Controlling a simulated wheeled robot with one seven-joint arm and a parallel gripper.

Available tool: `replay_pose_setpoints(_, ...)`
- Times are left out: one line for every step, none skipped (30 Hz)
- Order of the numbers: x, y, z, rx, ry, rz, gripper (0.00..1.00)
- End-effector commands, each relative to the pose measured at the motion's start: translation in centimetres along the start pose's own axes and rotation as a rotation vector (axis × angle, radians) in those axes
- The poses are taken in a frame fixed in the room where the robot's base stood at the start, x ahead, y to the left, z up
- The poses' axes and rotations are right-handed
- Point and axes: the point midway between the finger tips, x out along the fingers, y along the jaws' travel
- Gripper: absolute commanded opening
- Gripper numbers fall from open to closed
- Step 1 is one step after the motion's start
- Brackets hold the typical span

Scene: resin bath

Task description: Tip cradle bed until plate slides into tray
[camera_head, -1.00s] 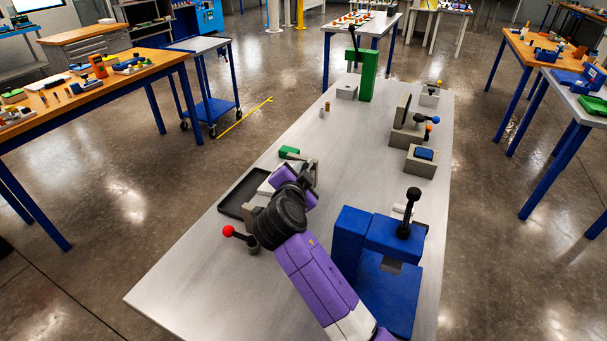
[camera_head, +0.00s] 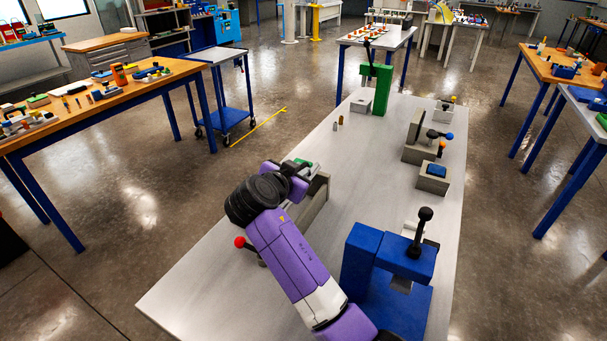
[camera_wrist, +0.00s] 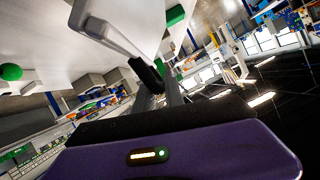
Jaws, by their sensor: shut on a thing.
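My gripper (camera_head: 294,172) is at the cradle, at the left side of the long grey table, and largely covers it. In the wrist view my gripper (camera_wrist: 158,82) is shut on the dark end of a pale bar on the cradle bed (camera_wrist: 112,26), which appears strongly tilted. The cradle's grey side wall (camera_head: 318,196) shows just right of my arm. A green piece (camera_head: 304,161) lies just beyond my gripper. The black tray is hidden behind my arm, and I cannot make out the plate.
A red-knobbed lever (camera_head: 240,242) stands close to my forearm on the left. A blue press-like fixture (camera_head: 392,262) stands at the right front. Grey blocks (camera_head: 433,178) and a green stand (camera_head: 374,88) are farther back. The table's middle is clear.

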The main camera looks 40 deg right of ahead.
Motion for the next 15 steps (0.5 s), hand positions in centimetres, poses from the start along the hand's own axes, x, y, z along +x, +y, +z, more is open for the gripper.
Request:
replay_pose_setpoints(-0.13,-0.43,-0.13,-0.012,0.001,0.000,0.00)
replay_pose_setpoints(-0.13,-0.53,-0.14,-0.021,0.001,0.004,0.00)
replay_pose_setpoints(-0.14,-0.64,-0.14,-0.031,0.001,0.008,0.00)
replay_pose_setpoints(-0.14,-0.72,-0.14,-0.038,0.001,0.010,0.00)
replay_pose_setpoints(-0.15,-0.78,-0.15,-0.044,0.001,0.013,0.00)
replay_pose_setpoints(-0.16,-0.86,-0.16,-0.051,0.002,0.016,0.00)
replay_pose_setpoints(-0.16,-0.91,-0.17,-0.056,0.001,0.018,0.00)
replay_pose_setpoints(-0.15,-0.96,-0.18,-0.061,0.001,0.020,0.00)
replay_pose_setpoints(-0.15,-1.01,-0.18,-0.066,0.001,0.023,0.00)
replay_pose_setpoints(-0.14,-1.04,-0.18,-0.069,0.001,0.025,0.00)
replay_pose_setpoints(-0.14,-1.07,-0.18,-0.072,0.001,0.026,0.00)
replay_pose_setpoints(-0.13,-1.09,-0.18,-0.075,0.001,0.027,0.00)
replay_pose_setpoints(-0.13,-1.10,-0.18,-0.077,0.001,0.028,0.00)
replay_pose_setpoints(-0.13,-1.12,-0.18,-0.078,0.001,0.029,0.00)
replay_pose_setpoints(-0.13,-1.13,-0.18,-0.080,0.001,0.030,0.00)
